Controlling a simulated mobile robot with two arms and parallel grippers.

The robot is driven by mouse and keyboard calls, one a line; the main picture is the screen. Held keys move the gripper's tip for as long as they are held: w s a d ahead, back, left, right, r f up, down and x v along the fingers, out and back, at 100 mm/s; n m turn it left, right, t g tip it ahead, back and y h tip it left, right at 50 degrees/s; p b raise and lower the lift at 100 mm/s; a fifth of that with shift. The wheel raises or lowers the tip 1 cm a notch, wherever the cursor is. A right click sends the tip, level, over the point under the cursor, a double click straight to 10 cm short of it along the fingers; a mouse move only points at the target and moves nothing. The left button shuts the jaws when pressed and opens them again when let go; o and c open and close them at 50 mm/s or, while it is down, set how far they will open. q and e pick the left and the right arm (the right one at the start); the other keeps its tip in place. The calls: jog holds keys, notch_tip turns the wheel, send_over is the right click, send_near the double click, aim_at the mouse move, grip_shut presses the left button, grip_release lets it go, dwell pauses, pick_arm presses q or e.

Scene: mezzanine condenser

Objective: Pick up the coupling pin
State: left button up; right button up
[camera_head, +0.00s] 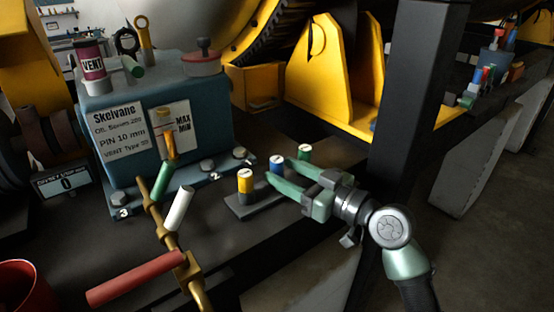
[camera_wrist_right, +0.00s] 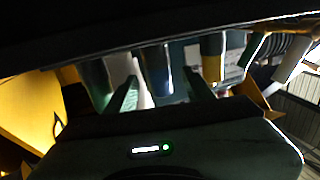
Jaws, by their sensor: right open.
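Three short capped pins stand in a dark block (camera_head: 262,208) at the front of the bench: a yellow one (camera_head: 245,183), a blue one (camera_head: 277,162) and a green one (camera_head: 304,153). I cannot tell which is the coupling pin. My right gripper (camera_head: 280,173) is open, its green fingers reaching left to the blue pin. In the right wrist view the blue pin (camera_wrist_right: 156,72) shows between the fingertips, with the yellow pin (camera_wrist_right: 212,65) to the right; contact cannot be judged. My left gripper is not in view.
A blue-grey pump housing (camera_head: 190,95) labelled Skelvane stands behind left. A brass lever (camera_head: 165,228) with a red handle (camera_head: 137,278), plus green and white cylinders, is in front. A dark post (camera_head: 405,90) rises close behind my right gripper.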

jog(key=x, duration=0.3)
jog(key=shift+d, duration=0.1)
jog(key=c, duration=0.4)
grip_shut()
jog(key=shift+r, duration=0.1)
